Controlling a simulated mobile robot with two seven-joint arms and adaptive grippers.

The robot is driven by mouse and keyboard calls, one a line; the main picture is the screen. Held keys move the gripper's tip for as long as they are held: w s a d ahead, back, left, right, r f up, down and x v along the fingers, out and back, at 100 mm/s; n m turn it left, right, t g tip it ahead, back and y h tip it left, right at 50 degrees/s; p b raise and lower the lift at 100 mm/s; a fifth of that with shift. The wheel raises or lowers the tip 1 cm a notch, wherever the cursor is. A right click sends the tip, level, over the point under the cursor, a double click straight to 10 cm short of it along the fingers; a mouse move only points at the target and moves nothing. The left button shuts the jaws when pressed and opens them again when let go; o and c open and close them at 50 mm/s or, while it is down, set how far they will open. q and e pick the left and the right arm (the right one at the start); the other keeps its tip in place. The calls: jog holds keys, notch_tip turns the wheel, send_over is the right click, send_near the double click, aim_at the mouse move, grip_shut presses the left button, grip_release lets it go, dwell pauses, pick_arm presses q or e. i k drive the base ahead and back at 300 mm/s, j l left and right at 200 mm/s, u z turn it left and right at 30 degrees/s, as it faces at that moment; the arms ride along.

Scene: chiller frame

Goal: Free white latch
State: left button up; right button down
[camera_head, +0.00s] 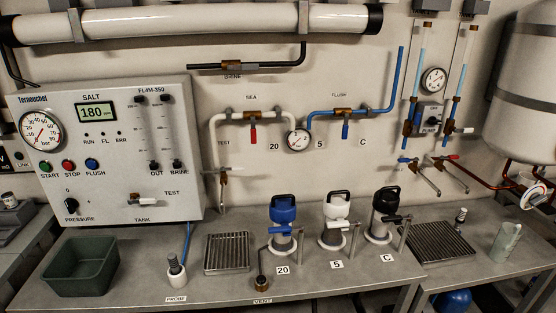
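Three canisters stand in a row on the bench. The middle one has a white cap (337,206) with a dark top handle, and stands upright at the label 5. A small white latch lever (345,225) appears to lie across its front, with a thin grey post at its right. The left canister has a blue cap (283,209) and stands at the label 20. The right canister has a black cap (386,200) and stands at the label C. Whether the white latch is engaged is too small to tell. Neither of my grippers is in view.
A green bin (82,292) stands at the left beneath the control panel (110,195). A drain grate (227,271) lies left of the canisters and another grate (436,261) right of them. A white probe holder (177,281) and a grey-green jug (505,242) also stand on the bench.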

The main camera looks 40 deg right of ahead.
aim_at(345, 224)
jog(key=z, duration=1.7)
